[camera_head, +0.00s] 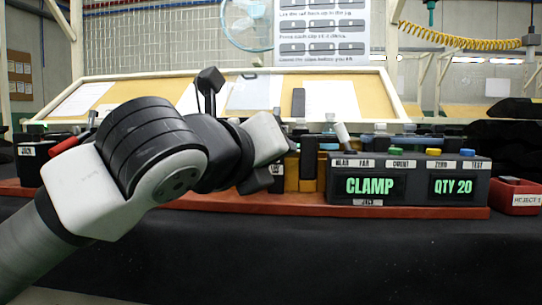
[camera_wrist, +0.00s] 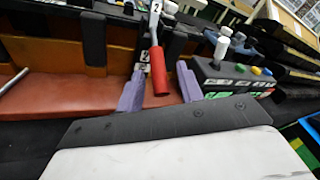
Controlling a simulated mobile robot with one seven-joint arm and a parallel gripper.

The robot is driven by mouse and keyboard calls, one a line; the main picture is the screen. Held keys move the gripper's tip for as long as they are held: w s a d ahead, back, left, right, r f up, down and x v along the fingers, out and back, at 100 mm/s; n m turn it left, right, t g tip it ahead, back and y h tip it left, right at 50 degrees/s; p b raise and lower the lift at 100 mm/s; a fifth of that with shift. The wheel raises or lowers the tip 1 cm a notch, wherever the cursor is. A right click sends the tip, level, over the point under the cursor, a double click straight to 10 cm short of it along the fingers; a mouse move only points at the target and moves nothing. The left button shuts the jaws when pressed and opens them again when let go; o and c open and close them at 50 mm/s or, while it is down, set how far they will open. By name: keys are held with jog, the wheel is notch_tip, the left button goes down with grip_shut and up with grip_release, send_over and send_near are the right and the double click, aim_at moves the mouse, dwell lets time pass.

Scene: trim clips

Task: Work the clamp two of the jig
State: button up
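In the wrist view, clamp two shows as a metal lever marked "2" (camera_wrist: 155,20) with a red grip (camera_wrist: 159,72) hanging down toward me. My gripper (camera_wrist: 159,88) has its two purple fingers apart, one on each side of the red grip in the picture, with visible gaps; I cannot tell the depth between them. The jig's orange body (camera_wrist: 60,52) stands behind on a red-brown base (camera_wrist: 60,92). In the head view, the white hand of my gripper covers the middle of the jig (camera_head: 307,172); its fingertips and clamp two are hidden.
A dark box reading "CLAMP" and "QTY 20" (camera_head: 415,187) stands right of the jig, with a pale lever (camera_head: 342,135) and coloured buttons on top. A red reject bin (camera_head: 515,197) is at far right. A red handle (camera_head: 66,146) shows at left. The black front cloth (camera_head: 380,250) is clear.

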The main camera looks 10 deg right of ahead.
jog(key=p+v, duration=0.2)
jog(key=v, duration=1.1)
jog(key=shift+s+a, duration=0.2)
jog(key=shift+s, duration=0.2)
jog(key=shift+p, duration=0.3)
